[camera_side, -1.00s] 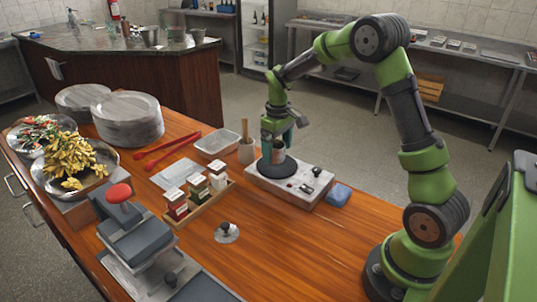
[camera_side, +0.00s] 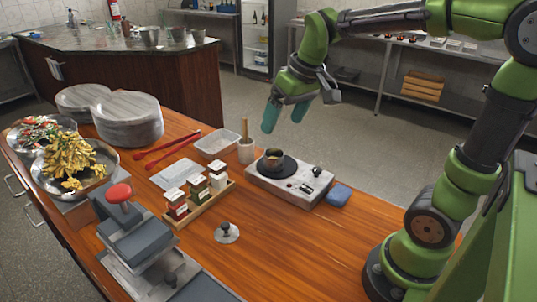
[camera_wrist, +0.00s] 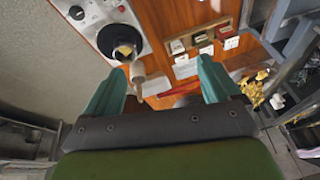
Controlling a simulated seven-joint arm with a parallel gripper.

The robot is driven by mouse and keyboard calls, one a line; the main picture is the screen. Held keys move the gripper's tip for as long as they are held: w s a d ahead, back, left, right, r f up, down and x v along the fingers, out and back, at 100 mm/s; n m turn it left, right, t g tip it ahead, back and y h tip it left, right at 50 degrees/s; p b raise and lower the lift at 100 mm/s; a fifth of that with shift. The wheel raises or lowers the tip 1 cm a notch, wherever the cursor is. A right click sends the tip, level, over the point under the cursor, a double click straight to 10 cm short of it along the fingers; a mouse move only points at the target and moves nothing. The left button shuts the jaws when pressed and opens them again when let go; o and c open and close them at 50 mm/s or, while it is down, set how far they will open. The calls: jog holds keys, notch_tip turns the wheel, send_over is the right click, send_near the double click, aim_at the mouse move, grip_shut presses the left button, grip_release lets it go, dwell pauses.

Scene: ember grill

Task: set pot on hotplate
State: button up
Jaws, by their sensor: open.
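The small dark pot (camera_side: 273,157) stands upright on the black round plate of the hotplate (camera_side: 256,181), a pale metal box with knobs on its top. Something yellowish shows inside the pot. In the wrist view the pot (camera_wrist: 123,50) sits within the black disc of the hotplate (camera_wrist: 76,13), beyond my left finger. My gripper (camera_side: 284,118) is above and behind the hotplate, apart from the pot. Its teal fingers are spread with nothing between them, and the wrist view also shows my gripper (camera_wrist: 163,88) open.
A white cup with a wooden handle (camera_side: 247,149) and a clear tray (camera_side: 217,145) stand left of the hotplate. A blue sponge (camera_side: 338,194) lies at its right. A spice rack (camera_side: 202,203) and a small knobbed lid (camera_side: 227,234) are nearer. The front right tabletop is clear.

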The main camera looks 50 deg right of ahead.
jog(key=s+a+f+m+t+y, duration=0.1)
jog(key=s+a+m+t, duration=0.1)
jog(key=s+a, duration=0.4)
jog(key=s+t, duration=0.1)
jog(key=s, duration=0.3)
jog(key=shift+s+a, duration=0.2)
jog(key=shift+c, duration=0.4)
dwell(0.3)
